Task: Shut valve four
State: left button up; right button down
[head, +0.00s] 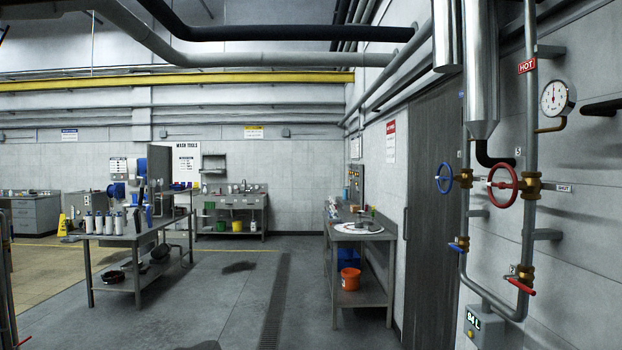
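Several valves sit on the pipework on the right wall. A blue handwheel (443,178) and a larger red handwheel (503,185) are at mid height, on brass bodies. Below them are a valve with a blue lever (457,247) and a valve with a red lever (520,286). The red lever slopes down to the right. A plate reading SHUT (564,188) is right of the red wheel. Neither of my grippers is in view.
A HOT sign (526,66) and a round gauge (557,98) are above the valves. A grey box (486,327) is below them. A steel table (360,234) stands along the wall, and another table (130,240) is at left.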

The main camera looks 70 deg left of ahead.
aim_at(451, 178)
jog(key=u, duration=1.55)
jog(key=i+j+u, duration=0.3)
jog(key=i, duration=0.4)
jog(key=i+j+u, duration=0.25)
jog(key=i, duration=0.45)
jog(key=i+j+u, duration=0.1)
jog(key=i+u, duration=0.2)
jog(key=i, duration=0.45)
jog(key=i+j+z, duration=0.1)
jog(key=i+z, duration=0.3)
jog(key=i+j+z, duration=0.2)
jog(key=i+z, duration=0.2)
jog(key=i+j+z, duration=0.2)
jog(key=z, duration=0.3)
jog(key=i+j+z, duration=0.25)
jog(key=z, duration=0.2)
jog(key=i+j+z, duration=0.15)
jog(key=j+z, duration=0.35)
jog(key=i+j+z, duration=0.1)
jog(key=j+z, duration=0.15)
jog(key=z, duration=0.25)
jog(key=j+z, duration=0.4)
jog(key=j, duration=0.15)
jog(key=k+j+z, duration=0.1)
jog(key=j+z, duration=0.25)
jog(key=j, duration=0.15)
